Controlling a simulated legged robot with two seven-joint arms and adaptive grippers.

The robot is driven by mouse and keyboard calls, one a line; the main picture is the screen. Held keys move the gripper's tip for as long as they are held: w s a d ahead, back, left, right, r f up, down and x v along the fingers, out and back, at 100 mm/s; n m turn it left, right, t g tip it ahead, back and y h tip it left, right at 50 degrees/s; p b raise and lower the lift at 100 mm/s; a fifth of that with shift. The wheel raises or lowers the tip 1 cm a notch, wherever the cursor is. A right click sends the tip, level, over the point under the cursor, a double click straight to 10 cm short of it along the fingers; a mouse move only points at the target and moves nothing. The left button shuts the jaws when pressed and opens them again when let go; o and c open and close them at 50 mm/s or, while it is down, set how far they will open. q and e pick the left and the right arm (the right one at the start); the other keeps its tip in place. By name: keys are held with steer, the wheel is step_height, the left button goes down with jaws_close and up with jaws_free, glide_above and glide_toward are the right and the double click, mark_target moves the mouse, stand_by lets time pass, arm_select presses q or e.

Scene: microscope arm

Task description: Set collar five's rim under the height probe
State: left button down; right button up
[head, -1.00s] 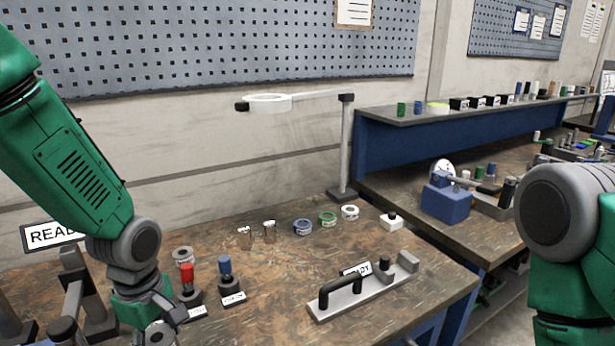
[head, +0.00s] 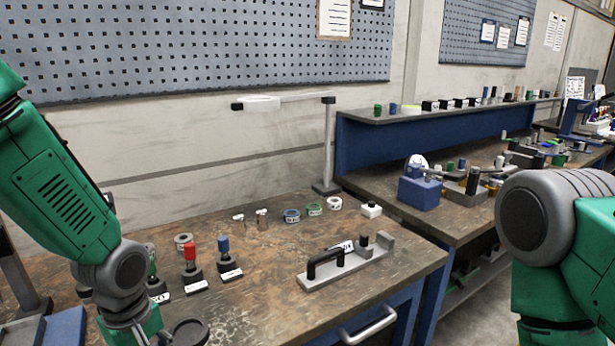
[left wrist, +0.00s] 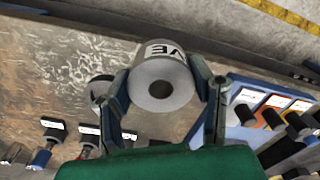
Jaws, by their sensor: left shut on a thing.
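In the left wrist view my left gripper (left wrist: 160,78) is shut on a grey collar (left wrist: 148,98). The collar has a round central hole and a white label on its side ending in "VE"; the rest of the label is hidden. In the head view my left gripper is low at the left, mostly cut off by the bottom edge. A dark round disc (head: 187,332) shows beside it; I cannot tell whether it is the held collar. I cannot make out the height probe with certainty. My right gripper is out of view; only its arm shows.
A grey fixture with a black handle (head: 325,262) stands near the bench's front right. Red (head: 190,252) and blue (head: 223,245) knobs stand left of it. A blue tray (left wrist: 238,132) shows at right in the wrist view.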

arm_select(q)
steer(key=s+d+f+m+b, duration=0.3)
steer(key=s+f+m+b, duration=0.1)
steer(key=m, duration=0.7)
steer(key=shift+f+m, duration=0.3)
steer(key=shift+f, duration=0.6)
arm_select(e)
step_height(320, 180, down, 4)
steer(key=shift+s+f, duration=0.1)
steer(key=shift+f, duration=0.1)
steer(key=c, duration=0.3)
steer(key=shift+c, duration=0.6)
